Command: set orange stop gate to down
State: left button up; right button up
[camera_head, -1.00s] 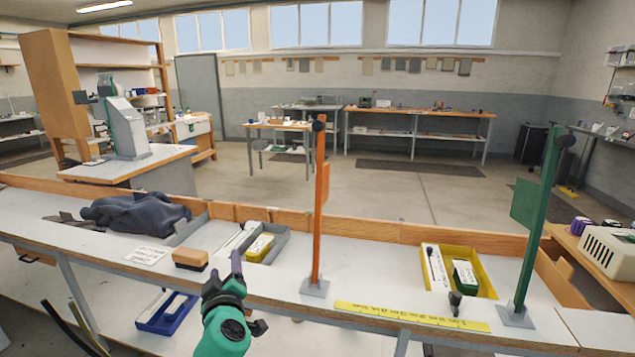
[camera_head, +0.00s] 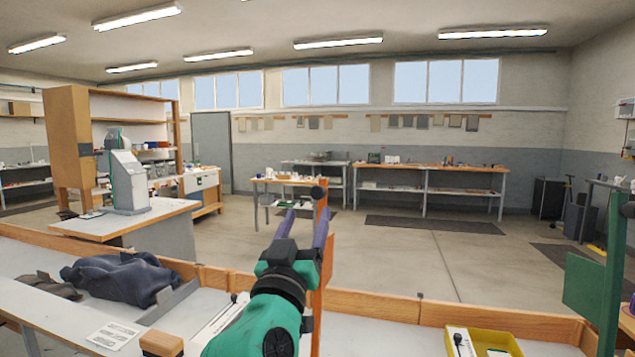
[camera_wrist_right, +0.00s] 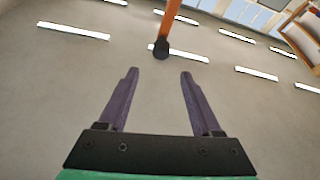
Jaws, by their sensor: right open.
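The orange stop gate (camera_head: 317,320) stands upright in the head view, with a dark round knob (camera_head: 318,192) at its top end. My right gripper (camera_head: 305,213) is raised in front of the gate near its top and hides part of it. Its two purple fingers are spread and empty. In the right wrist view the gate's orange bar (camera_wrist_right: 173,18) and knob (camera_wrist_right: 161,48) show just beyond the fingertips (camera_wrist_right: 159,73), with the knob in line with the gap. The gate's foot is out of the head view. My left gripper is not in view.
A green upright gate (camera_head: 607,280) stands at the right. A yellow tray (camera_head: 490,340) lies on the bench to its left. A dark cloth (camera_head: 120,278) and a wooden block (camera_head: 161,343) lie on the left. The space above the bench is mostly clear.

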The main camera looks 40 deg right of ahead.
aim_at(317, 195)
jog(key=p+x, duration=0.2)
jog(key=x, duration=0.4)
jog(key=shift+d+f, duration=0.15)
jog(key=x, duration=0.1)
jog(key=p+x, duration=0.1)
jog(key=x, duration=0.1)
jog(key=shift+w+d+f, duration=0.15)
jog(key=shift+w, duration=0.05)
jog(key=shift+w+d, duration=0.15)
jog(key=shift+d, duration=0.05)
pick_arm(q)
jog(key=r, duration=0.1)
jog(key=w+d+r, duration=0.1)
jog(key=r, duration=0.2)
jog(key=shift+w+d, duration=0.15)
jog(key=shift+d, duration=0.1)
pick_arm(e)
jog(key=shift+w, duration=0.1)
jog(key=c, duration=0.9)
grip_shut()
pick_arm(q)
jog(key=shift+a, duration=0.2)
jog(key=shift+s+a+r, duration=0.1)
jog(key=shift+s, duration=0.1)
